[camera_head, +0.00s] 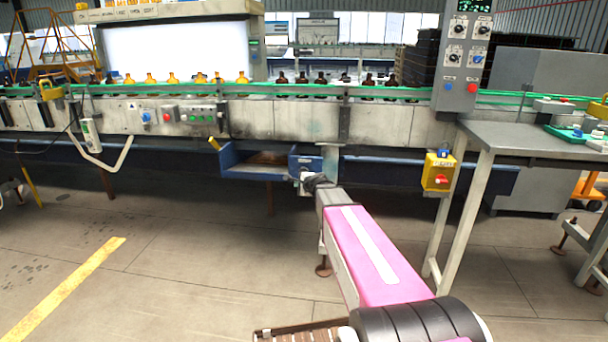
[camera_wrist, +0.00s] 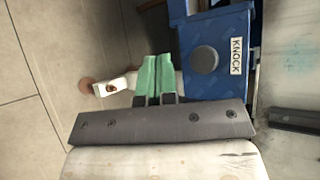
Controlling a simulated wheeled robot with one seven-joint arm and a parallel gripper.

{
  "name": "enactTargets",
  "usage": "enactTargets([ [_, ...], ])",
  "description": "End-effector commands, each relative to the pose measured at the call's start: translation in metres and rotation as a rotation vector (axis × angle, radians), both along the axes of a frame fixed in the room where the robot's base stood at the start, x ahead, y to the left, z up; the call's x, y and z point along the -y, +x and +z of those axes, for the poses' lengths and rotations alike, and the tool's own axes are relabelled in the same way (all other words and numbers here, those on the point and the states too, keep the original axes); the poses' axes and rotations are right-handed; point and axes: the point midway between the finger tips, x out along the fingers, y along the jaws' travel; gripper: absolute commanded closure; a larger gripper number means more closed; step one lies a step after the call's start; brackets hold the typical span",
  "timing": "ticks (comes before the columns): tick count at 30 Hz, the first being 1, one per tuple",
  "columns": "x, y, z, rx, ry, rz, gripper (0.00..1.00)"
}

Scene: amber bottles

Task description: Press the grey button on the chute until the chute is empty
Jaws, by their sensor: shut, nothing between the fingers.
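The blue chute (camera_head: 240,172) hangs below the conveyor in the head view. Something brownish lies inside it, too small to tell whether it is bottles. At its right is a blue box (camera_head: 297,160), which fills the upper right of the wrist view (camera_wrist: 222,85). The box carries a round dark grey button (camera_wrist: 204,60) beside a "KNOCK" label (camera_wrist: 236,56). My gripper (camera_wrist: 157,60) has green fingertips together, with nothing between them.
A white fitting (camera_wrist: 115,87) sticks out left of my fingers. Amber bottles (camera_head: 172,79) stand on the conveyor (camera_head: 270,118) above. A grey table (camera_head: 520,138) and a yellow switch box (camera_head: 438,172) are to the right. The floor at left is open.

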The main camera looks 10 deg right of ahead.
Motion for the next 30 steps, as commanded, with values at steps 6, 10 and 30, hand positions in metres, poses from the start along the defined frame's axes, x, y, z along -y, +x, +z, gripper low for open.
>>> enactTargets([
  [6,0.006,0.020,0.000,0.000,-0.001,0.000,1.00],
  [10,0.011,0.036,-0.001,0.000,-0.001,0.000,1.00],
  [30,0.026,0.079,0.000,-0.001,-0.001,0.001,1.00],
])
